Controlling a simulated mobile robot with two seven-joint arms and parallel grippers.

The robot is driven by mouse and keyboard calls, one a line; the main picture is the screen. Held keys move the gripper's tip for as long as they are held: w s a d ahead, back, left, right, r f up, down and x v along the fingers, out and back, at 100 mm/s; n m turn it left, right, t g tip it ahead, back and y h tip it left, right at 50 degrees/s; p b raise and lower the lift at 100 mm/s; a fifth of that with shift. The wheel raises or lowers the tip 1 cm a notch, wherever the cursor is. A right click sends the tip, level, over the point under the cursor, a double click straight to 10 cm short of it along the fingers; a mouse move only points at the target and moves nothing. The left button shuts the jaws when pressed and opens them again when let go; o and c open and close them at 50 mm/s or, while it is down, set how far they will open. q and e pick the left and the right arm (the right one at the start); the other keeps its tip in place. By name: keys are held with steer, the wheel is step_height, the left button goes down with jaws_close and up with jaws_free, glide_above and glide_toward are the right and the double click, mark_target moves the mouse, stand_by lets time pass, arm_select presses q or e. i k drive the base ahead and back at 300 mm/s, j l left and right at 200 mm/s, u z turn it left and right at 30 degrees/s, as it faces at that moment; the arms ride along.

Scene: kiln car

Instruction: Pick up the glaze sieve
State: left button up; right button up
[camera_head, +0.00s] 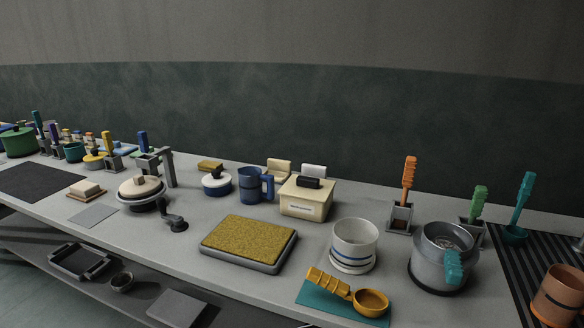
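No thing here is plainly marked as the glaze sieve, and I cannot tell for certain which one it is. A white cylinder with blue bands (353,246) stands upright, open at the top, near the front right of the worktop. In front of it an orange round-bowled tool with a ridged handle (368,303) lies on a teal mat (322,300). To the right stands a grey metal pot (430,265) with a teal grip (453,266) at its side; its inside is only partly visible. Neither of my grippers shows in this view.
A yellow-topped grey tray (248,242) lies left of the white cylinder. Behind stand a cream box (306,200) and a blue mug (250,185). Upright tools in holders (399,218) line the back right. A ribbed black mat (515,268) and brown pot (557,296) are far right.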

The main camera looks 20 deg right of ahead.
mark_target(447, 246)
steer(key=z, duration=1.6)
